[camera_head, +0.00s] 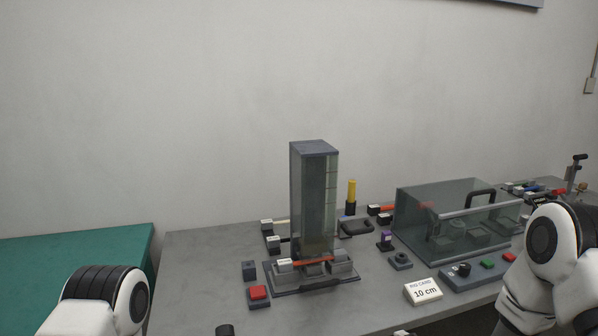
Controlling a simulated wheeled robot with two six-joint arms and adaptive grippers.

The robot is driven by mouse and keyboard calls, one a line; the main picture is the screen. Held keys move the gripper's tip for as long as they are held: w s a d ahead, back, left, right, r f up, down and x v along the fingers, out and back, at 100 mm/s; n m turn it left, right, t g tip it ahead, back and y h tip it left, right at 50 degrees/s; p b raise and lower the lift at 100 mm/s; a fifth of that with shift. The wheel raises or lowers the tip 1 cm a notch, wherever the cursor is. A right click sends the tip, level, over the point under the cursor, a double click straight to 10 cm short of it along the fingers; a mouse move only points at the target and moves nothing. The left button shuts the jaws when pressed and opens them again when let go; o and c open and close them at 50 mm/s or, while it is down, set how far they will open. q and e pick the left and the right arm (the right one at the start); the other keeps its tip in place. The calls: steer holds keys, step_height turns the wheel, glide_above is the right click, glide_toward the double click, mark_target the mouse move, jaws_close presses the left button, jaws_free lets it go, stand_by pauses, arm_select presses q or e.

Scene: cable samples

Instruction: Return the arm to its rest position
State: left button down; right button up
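The white and black elbow of my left arm (105,298) shows at the lower left, in front of the green table. White links of my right arm (548,270) show at the right edge, in front of the bench's right part. Neither gripper shows; both lie outside the picture or are hidden, so I cannot see whether they hold anything. A small dark rounded part (225,330) at the bottom edge is too cut off to identify.
A grey bench (200,260) carries a tall clear chamber (313,200) with an orange-red cable sample (312,261) at its base. Also there are a red button (258,292), a clear-covered box (455,220), a "10 cm" card (423,291) and a button panel (480,270). A green table (70,250) adjoins left.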

steer(key=s+a+f+m+g+h, duration=0.1)
steer(key=s+f+m+g, duration=0.25)
steer(key=s+f, duration=0.85)
steer(key=s+d+f+m+g+h, duration=0.1)
steer(key=s+m+g, duration=0.3)
steer(key=s+m, duration=0.5)
steer(key=s+d+f+m+g+h, duration=0.1)
steer(key=s+f+m+g, duration=0.3)
steer(key=s+m, duration=0.5)
steer(key=s+h, duration=0.1)
steer(key=s, duration=0.2)
steer(key=shift+s+d, duration=0.25)
steer(key=shift+s, duration=0.1)
arm_select(q)
steer(key=c, duration=1.8)
jaws_free()
steer(key=shift+c, duration=0.2)
